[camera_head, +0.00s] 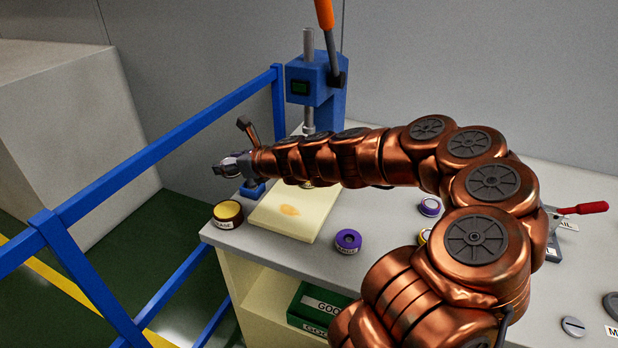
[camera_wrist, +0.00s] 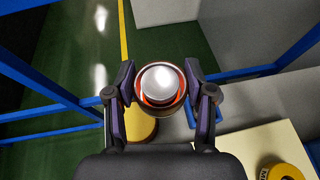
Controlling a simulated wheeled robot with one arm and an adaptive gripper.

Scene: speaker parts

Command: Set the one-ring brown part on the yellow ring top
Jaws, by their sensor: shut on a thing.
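My gripper (camera_wrist: 160,84) is shut on a round brown part (camera_wrist: 160,108) with a silver dome and a glowing orange-red ring around it. In the head view my gripper (camera_head: 225,167) is above the left end of the table, and the held part cannot be made out there. A dark part with a yellow top (camera_head: 228,208) and a white label stands at the table's left front corner. In the wrist view a yellow top (camera_wrist: 141,126), seemingly the same part, lies below the held part and is partly covered by it and my left finger.
A cream board (camera_head: 310,222) lies under a blue press (camera_head: 315,82). Another yellow part (camera_wrist: 286,173) shows on the board. A blue railing (camera_head: 140,180) runs close by at left. Purple-ringed parts (camera_head: 348,240) stand to the right.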

